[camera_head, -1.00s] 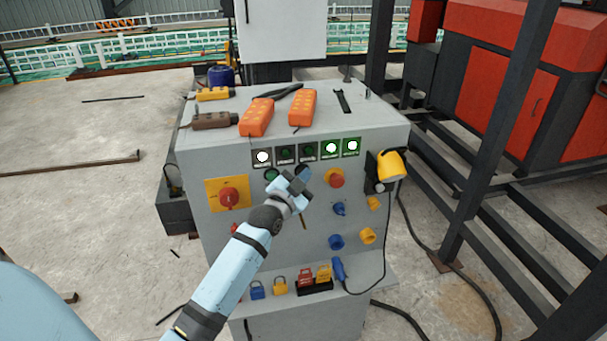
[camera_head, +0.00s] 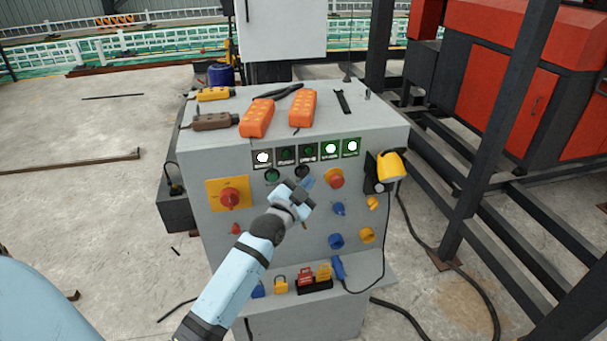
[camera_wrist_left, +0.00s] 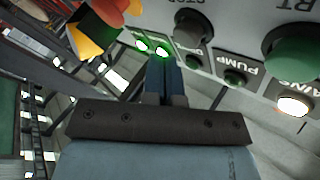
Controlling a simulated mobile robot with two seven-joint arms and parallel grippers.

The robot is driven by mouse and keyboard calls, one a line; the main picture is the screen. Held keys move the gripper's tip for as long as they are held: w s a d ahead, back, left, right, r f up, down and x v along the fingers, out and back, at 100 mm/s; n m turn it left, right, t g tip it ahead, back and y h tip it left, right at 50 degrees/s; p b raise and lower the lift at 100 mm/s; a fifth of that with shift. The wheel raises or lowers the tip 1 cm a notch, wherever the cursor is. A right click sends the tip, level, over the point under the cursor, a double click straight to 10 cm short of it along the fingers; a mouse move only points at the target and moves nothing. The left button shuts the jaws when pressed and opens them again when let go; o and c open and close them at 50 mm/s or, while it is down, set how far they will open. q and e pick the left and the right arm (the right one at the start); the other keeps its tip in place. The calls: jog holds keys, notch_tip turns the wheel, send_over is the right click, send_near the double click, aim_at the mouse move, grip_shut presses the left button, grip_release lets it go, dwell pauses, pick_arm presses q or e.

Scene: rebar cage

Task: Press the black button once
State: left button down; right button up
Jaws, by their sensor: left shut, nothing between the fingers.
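The black button (camera_head: 302,171) sits on the front of the grey control cabinet (camera_head: 218,160), just right of a green button (camera_head: 272,175). My left gripper (camera_head: 308,184) is in front of the cabinet, just below the black button in the picture. In the left wrist view, the black button (camera_wrist_left: 194,27) is above and right of the shut fingertips (camera_wrist_left: 164,64), under upside-down lettering that looks like "STOP". The fingers hold nothing, and a gap shows between them and the button there. My right gripper is not in view.
A red knob (camera_head: 335,179) is right of the gripper, and a red switch on a yellow plate (camera_head: 229,195) is left. Indicator lamps (camera_head: 331,148) run above the buttons. Orange remotes (camera_head: 303,108) lie on top. A yellow connector (camera_head: 390,166) juts out at right.

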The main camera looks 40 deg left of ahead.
pick_arm(q)
jog(key=s+d+p, duration=0.2)
jog(key=s+d, duration=0.1)
jog(key=shift+d, duration=0.35)
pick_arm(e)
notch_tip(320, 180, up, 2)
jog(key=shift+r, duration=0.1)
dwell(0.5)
pick_arm(q)
jog(key=s+d+f+n+g+h, duration=0.1)
jog(key=s+d+f+g+h, duration=0.1)
jog(key=s+d+f+g, duration=0.2)
jog(key=s+d+f+n+g+h, duration=0.2)
jog(key=s+d+f+g, duration=0.2)
jog(key=s+d+f, duration=0.7)
jog(key=s+f, duration=0.8)
jog(key=s, duration=0.2)
jog(key=shift+s+d+f+n+g+h, duration=0.15)
jog(key=shift+s+f+n+g+h, duration=0.1)
jog(key=shift+s+n+g+h, duration=0.05)
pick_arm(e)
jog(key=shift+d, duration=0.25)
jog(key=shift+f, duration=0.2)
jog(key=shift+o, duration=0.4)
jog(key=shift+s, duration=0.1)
